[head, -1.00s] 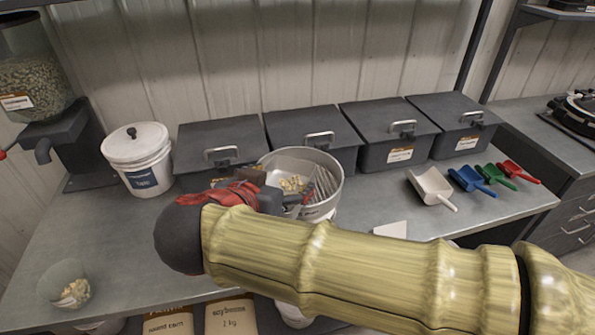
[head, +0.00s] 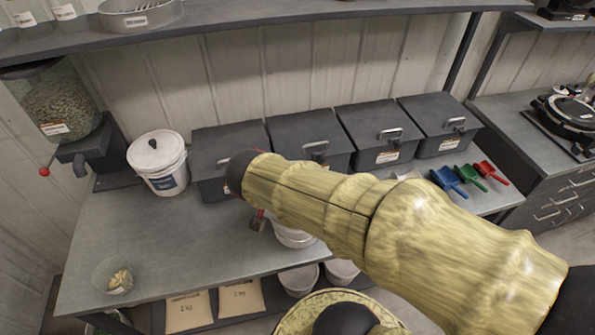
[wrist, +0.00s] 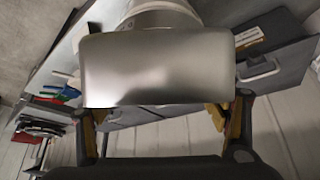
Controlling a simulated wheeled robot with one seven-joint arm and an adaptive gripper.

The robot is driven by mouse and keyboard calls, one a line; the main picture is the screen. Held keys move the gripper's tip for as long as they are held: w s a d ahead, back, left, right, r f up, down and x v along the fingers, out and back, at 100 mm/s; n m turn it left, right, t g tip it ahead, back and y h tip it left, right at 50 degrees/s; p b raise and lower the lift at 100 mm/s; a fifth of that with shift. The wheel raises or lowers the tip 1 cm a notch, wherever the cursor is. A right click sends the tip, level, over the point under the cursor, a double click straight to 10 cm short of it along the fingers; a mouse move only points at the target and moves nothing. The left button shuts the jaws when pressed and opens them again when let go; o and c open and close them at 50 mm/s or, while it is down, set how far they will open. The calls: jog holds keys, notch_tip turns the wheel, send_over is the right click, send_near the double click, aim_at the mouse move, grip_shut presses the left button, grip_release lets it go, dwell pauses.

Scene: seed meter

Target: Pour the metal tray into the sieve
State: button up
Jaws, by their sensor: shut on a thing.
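The metal tray (wrist: 158,68) fills the middle of the wrist view as a smooth, bare steel face, strongly tilted. My gripper (wrist: 158,112) is shut on it, with a yellow-padded finger at each side. In the head view my arm hides the tray and most of the gripper; only a small dark and red part shows below the arm. The round, pale sieve (head: 292,238) stands on the bench, its upper part hidden by my arm. A pale round shape lies behind the tray in the wrist view. What the tray and sieve hold cannot be seen.
A lidded white bucket (head: 158,165), a seed hopper (head: 65,108) and a clear cup with seeds (head: 114,277) are at the left. Grey lidded bins (head: 372,135) line the wall. Coloured scoops (head: 462,178) lie at the right.

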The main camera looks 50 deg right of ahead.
jog(key=shift+w+d+r+g+y+p, duration=0.1)
jog(key=shift+d+r+g+y+p, duration=0.35)
jog(key=shift+p, duration=2.5)
jog(key=shift+w+d+r+g+y+p, duration=0.2)
jog(key=shift+r+y+p, duration=0.45)
jog(key=shift+p, duration=2.3)
jog(key=shift+w+d+r+g+y+p, duration=0.1)
jog(key=shift+d+r+g+y+p, duration=0.45)
jog(key=shift+p, duration=2.4)
jog(key=p, duration=0.2)
jog(key=y+p, duration=0.1)
jog(key=p, duration=0.1)
jog(key=shift+w+d+f, duration=0.1)
jog(key=shift+w+d, duration=0.05)
jog(key=shift+d, duration=0.1)
jog(key=shift+w+d+f+y+p, duration=0.1)
jog(key=shift+w+d+y+p, duration=0.15)
jog(key=shift+y+p, duration=0.4)
jog(key=shift+d, duration=0.1)
jog(key=shift+y, duration=0.3)
jog(key=shift+d+r+g, duration=0.2)
jog(key=shift+g, duration=0.1)
jog(key=shift+w+d+y, duration=0.1)
jog(key=shift+w+y, duration=0.05)
jog(key=shift+y, duration=0.15)
jog(key=shift+d+r+p, duration=0.1)
jog(key=shift+p, duration=0.3)
